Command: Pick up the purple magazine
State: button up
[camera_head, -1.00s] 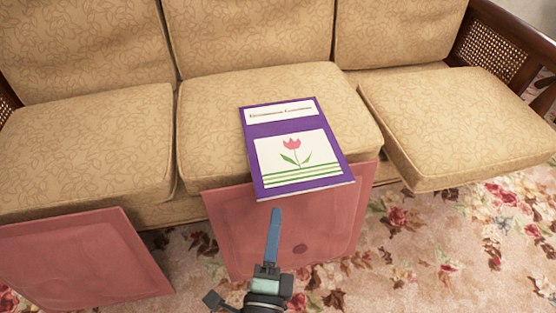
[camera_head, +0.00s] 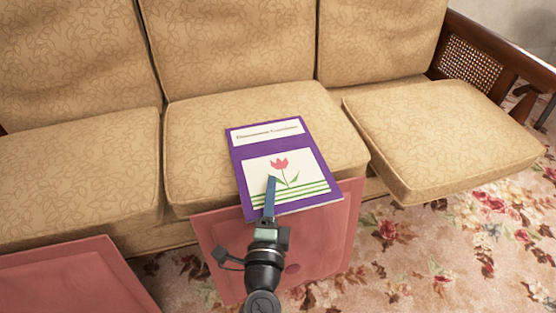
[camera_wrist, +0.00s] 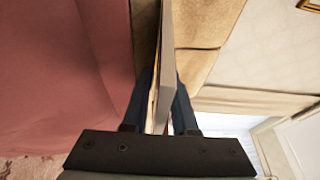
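The purple magazine (camera_head: 237,172) has a white title band and a pink tulip picture. It lies on the middle sofa cushion (camera_head: 190,130), with its near end sticking out past the cushion's front edge. My gripper (camera_head: 271,182) is at this near end, with one blue finger over the cover. The other finger is hidden in the head view. In the wrist view, the magazine (camera_wrist: 165,60) shows as a thin slab between the two fingers of my gripper (camera_wrist: 164,85). The fingers stand apart, with some gap beside the slab.
A pink panel (camera_head: 325,245) is below the middle cushion, under my gripper. Another pink panel (camera_head: 70,280) is at the lower left. The right cushion (camera_head: 430,130) juts forward. A floral carpet (camera_head: 450,250) lies open at the right.

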jog(key=shift+w, duration=0.4)
grip_shut()
jog(key=shift+r, duration=0.1)
dwell(1.1)
